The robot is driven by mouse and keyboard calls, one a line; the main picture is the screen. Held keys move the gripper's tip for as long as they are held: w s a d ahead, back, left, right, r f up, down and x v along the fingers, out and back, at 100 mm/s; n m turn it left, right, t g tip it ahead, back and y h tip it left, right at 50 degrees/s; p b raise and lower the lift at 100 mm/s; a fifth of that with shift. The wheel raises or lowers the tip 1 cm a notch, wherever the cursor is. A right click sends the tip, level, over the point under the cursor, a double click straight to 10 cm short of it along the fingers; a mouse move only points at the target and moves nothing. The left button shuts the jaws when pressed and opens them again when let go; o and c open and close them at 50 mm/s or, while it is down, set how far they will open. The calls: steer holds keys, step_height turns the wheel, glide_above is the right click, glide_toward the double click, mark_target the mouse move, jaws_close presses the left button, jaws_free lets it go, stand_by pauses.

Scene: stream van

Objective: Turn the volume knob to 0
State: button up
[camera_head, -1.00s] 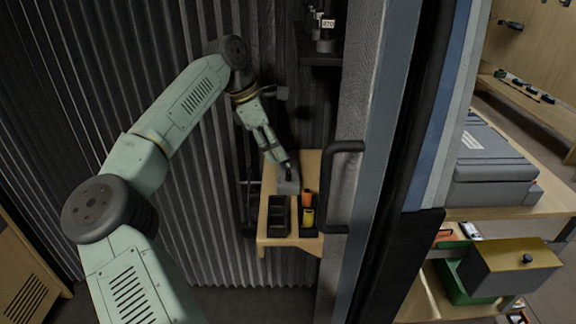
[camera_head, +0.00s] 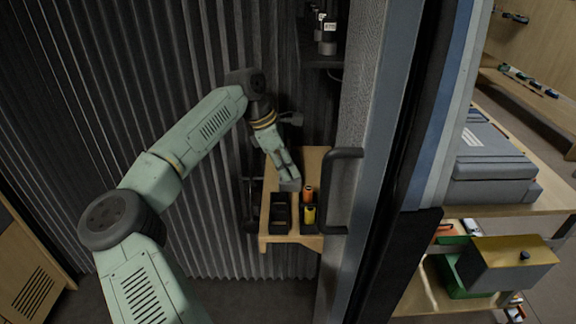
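A small grey box (camera_head: 290,186) sits on the wooden wall shelf (camera_head: 277,239); it may be the unit with the volume knob. I cannot make out a knob or its setting. My gripper (camera_head: 287,173) points down at this box from the upper left and covers most of it. The fingertips are too small and too overlapped to show whether they are open or shut, or whether they touch the box.
On the shelf's front part stand a black two-part tray (camera_head: 281,213) and a holder with an orange item (camera_head: 308,193) and a yellow item (camera_head: 310,215). A black handle (camera_head: 329,190) on a grey panel edge stands close to the right. Corrugated wall lies behind.

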jaws_close()
steer(key=shift+b, duration=0.4)
